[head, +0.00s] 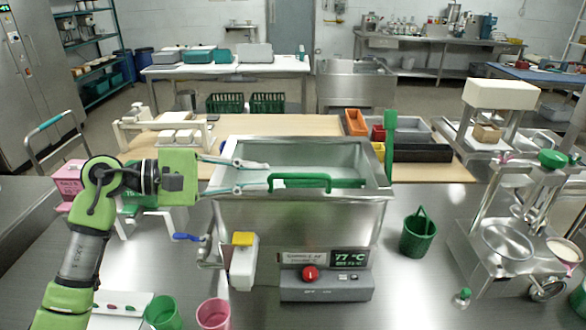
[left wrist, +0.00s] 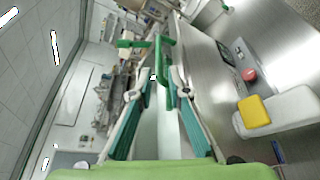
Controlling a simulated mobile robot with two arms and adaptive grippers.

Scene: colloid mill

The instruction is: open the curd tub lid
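The steel curd tub (head: 300,222) stands in the middle of the bench in the head view. A green bar handle (head: 300,178) lies across its top near the front edge; I take it to be on the lid. The lid's outline is hard to tell from the pale surface (head: 300,156) inside the rim. My left gripper (head: 268,174) reaches in from the left over the tub, open and empty. Its fingertips are by the handle's left end. In the left wrist view the green handle (left wrist: 161,57) lies ahead between the spread fingers (left wrist: 160,88). My right gripper is not in view.
A control box with a red knob (head: 310,273) and a yellow-topped white block (head: 243,262) are at the tub's front. A green paddle (head: 390,140) stands at its back right corner. A green basket (head: 418,235) and a steel machine (head: 510,235) are to the right.

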